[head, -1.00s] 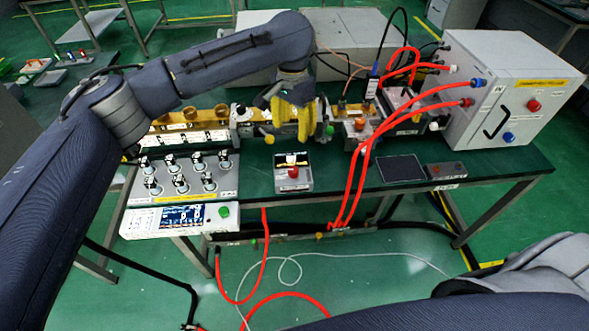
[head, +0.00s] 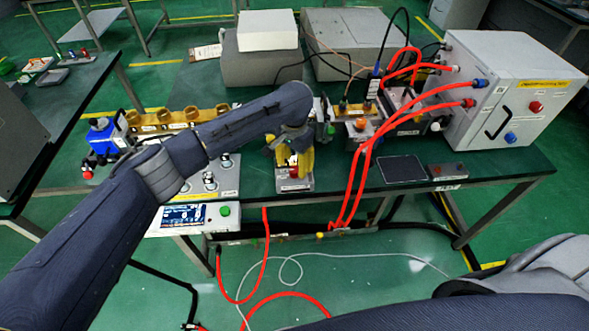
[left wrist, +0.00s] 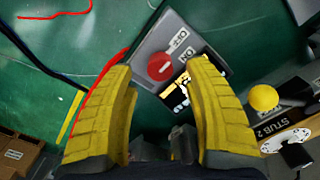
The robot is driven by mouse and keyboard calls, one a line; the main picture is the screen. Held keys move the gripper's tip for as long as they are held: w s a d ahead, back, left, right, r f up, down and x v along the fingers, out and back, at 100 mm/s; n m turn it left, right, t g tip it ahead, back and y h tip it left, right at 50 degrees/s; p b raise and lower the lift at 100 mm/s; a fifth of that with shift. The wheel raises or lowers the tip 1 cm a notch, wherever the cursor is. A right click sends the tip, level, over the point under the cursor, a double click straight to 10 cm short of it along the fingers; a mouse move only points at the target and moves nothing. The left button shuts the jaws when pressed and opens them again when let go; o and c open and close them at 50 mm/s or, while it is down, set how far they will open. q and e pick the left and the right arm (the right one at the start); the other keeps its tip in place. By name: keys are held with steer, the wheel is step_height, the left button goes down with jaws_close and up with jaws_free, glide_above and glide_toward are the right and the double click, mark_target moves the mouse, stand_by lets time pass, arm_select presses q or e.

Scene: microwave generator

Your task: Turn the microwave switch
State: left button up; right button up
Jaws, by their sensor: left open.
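The switch box (head: 294,186) is a small grey unit near the front edge of the dark green bench, with a red round knob (head: 293,172) on it. In the left wrist view the red knob (left wrist: 160,66) sits beside ON and OFF labels and a lit display. My left gripper (head: 292,157) points down over this box, its yellow fingers open and empty. In the wrist view the left gripper (left wrist: 162,76) has a finger to each side of the knob's line, with the knob near the tips. Contact cannot be told.
A brass waveguide line (head: 180,118) runs behind the box. Red hoses (head: 362,165) lead to a white cabinet (head: 513,90) on the right. A control panel with a display (head: 183,216) is at left, partly behind my arm. A dark pad (head: 402,169) lies to the right.

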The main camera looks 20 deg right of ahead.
arm_select(q)
steer(key=shift+f, duration=1.4)
steer(key=shift+c, duration=0.4)
jaws_close()
